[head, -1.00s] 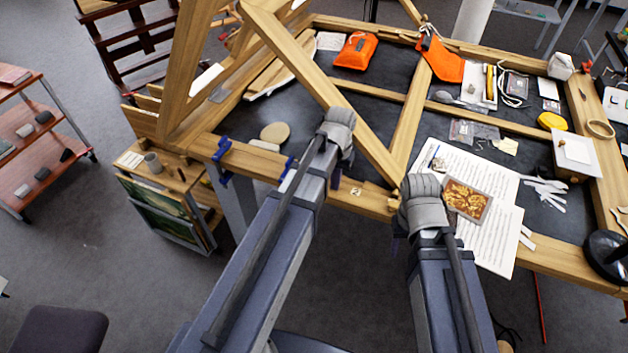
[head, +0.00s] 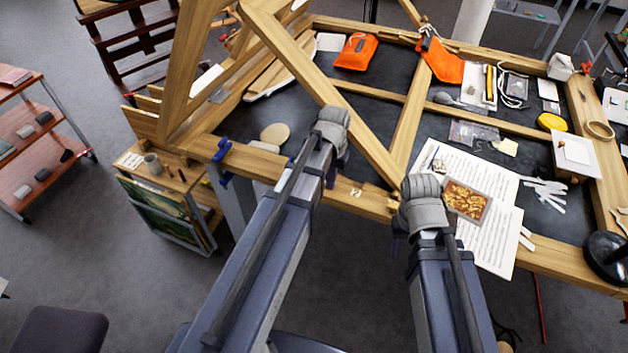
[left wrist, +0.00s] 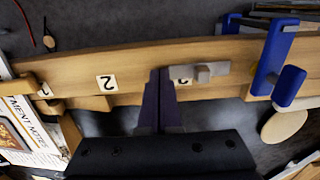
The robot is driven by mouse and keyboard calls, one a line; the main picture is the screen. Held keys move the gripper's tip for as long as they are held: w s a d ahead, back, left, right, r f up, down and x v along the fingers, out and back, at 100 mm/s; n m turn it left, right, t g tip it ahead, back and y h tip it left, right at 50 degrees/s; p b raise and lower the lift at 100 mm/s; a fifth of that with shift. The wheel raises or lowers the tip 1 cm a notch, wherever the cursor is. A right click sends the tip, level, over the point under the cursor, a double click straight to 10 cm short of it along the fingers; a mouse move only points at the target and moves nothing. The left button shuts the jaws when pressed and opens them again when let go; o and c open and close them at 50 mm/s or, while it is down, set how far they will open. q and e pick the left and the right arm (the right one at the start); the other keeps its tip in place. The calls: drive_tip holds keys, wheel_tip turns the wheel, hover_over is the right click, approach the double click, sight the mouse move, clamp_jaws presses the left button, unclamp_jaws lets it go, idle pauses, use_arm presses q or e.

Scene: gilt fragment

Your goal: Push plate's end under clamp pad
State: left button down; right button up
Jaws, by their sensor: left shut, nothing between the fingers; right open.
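In the left wrist view a small grey metal plate (left wrist: 198,72) with a raised block lies on the wooden rail (left wrist: 130,75), partly covering a number label. A blue clamp (left wrist: 272,58) sits on the rail to its right, with bare wood between it and the plate's right end. My left gripper (left wrist: 160,75) is shut and empty, its tips beside the plate's left end; I cannot tell if they touch. In the head view my left gripper (head: 331,178) is over the front rail and my arm hides the plate. My right gripper (head: 400,240) is open; its fingers are mostly hidden.
Printed sheets (head: 480,185) and a gilt fragment picture (head: 466,201) lie by my right gripper. A diagonal wooden beam (head: 320,85) rises behind my left gripper.

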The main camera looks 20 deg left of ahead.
use_arm(q)
drive_tip(key=shift+a, duration=2.45)
drive_tip(key=shift+d, duration=0.45)
drive_tip(key=shift+r, duration=0.15)
wheel_tip(320, 180, up, 9)
drive_tip(key=p, duration=0.9)
